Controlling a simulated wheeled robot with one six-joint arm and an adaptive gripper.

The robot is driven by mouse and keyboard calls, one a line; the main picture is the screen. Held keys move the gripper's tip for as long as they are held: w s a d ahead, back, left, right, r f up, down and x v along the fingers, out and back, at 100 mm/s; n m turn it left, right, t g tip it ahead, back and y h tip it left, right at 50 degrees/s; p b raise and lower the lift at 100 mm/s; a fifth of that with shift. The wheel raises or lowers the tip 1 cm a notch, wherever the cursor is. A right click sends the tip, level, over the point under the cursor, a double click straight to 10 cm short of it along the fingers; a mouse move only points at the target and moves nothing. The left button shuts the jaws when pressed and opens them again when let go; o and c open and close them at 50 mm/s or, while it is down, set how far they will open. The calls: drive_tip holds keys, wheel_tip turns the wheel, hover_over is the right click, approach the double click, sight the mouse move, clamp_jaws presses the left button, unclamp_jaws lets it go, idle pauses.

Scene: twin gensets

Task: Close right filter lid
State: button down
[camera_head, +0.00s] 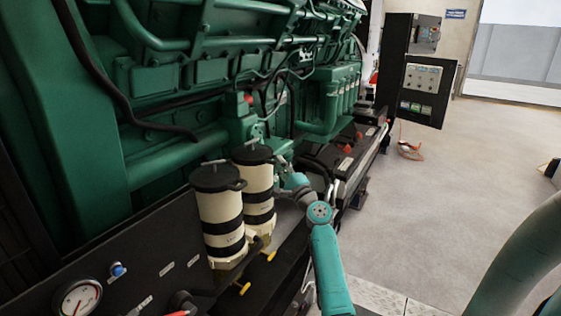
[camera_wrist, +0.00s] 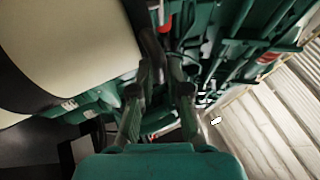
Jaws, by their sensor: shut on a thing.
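Two upright cream filters with black bands stand side by side in front of the green engine. The right filter (camera_head: 258,183) has a black lid (camera_head: 251,154) that sits on its top, with a dark handle at its right side. My gripper (camera_head: 281,160) is at that right side, beside the lid's edge. In the wrist view, my gripper's fingers (camera_wrist: 158,94) are close around a dark bar (camera_wrist: 151,47), which looks like the lid's handle. The right filter's cream body (camera_wrist: 75,45) fills the upper left there. The exact contact is dark and partly hidden.
The left filter (camera_head: 219,212) with its own black lid (camera_head: 215,177) stands close by. Yellow-handled valves (camera_head: 243,288) sit below. The engine (camera_head: 160,120) fills the back, and a gauge (camera_head: 78,298) is at lower left. Open floor (camera_head: 455,190) lies to the right.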

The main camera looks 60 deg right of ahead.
drive_tip(key=shift+w+a+f, duration=0.15)
drive_tip(key=shift+f, duration=0.35)
drive_tip(key=shift+w+a+f, duration=0.15)
drive_tip(key=shift+f, duration=0.3)
drive_tip(key=c, duration=1.4)
unclamp_jaws()
drive_tip(key=shift+w+f, duration=0.1)
drive_tip(key=shift+c, duration=0.2)
drive_tip(key=r+v, duration=0.1)
drive_tip(key=v, duration=1.1)
drive_tip(key=shift+s, duration=0.2)
